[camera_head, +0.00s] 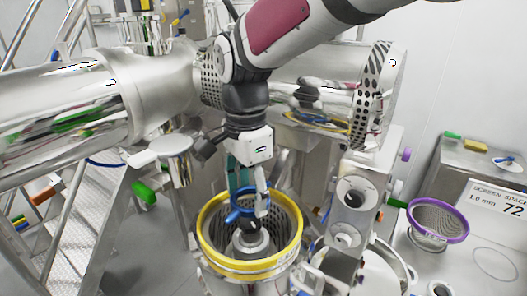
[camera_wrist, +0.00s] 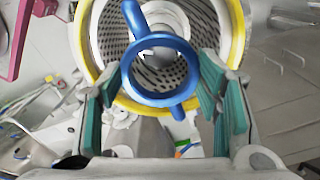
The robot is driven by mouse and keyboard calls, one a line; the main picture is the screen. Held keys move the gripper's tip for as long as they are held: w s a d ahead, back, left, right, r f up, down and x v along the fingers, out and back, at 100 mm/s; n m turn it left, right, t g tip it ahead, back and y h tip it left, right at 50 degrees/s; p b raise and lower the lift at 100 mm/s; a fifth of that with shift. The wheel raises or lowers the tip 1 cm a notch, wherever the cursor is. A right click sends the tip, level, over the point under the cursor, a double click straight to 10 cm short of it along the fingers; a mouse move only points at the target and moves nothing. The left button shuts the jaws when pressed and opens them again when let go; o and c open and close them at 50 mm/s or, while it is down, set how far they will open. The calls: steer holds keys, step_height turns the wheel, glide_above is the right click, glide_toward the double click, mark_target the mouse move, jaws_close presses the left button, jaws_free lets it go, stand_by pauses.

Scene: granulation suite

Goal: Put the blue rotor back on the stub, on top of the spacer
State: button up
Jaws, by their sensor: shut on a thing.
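The blue rotor (camera_head: 236,215), a ring with arms, is held between the teal-padded fingers of my gripper (camera_head: 248,205). In the wrist view the rotor (camera_wrist: 160,98) lies across the mouth of a perforated basket, with my gripper (camera_wrist: 158,78) around it. The grey stub (camera_head: 250,238) stands in the middle of the yellow-rimmed basket (camera_head: 212,252), and the rotor appears above it in the head view. A grey round piece around the stub may be the spacer, but I cannot tell clearly. The rotor hides part of the stub top.
The yellow rim closely surrounds my fingertips. A steel housing with knobs (camera_head: 352,192) stands just right of the basket. Large steel ducts pass behind my arm.

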mark_target(249, 220)
step_height(249, 220, down, 2)
steer(key=shift+w+f+b, duration=0.1)
steer(key=shift+b, duration=0.45)
steer(key=shift+f, duration=3.25)
steer(key=shift+s+p, duration=0.2)
steer(key=shift+p, duration=0.4)
steer(key=o, duration=1.5)
steer(key=shift+r, duration=0.1)
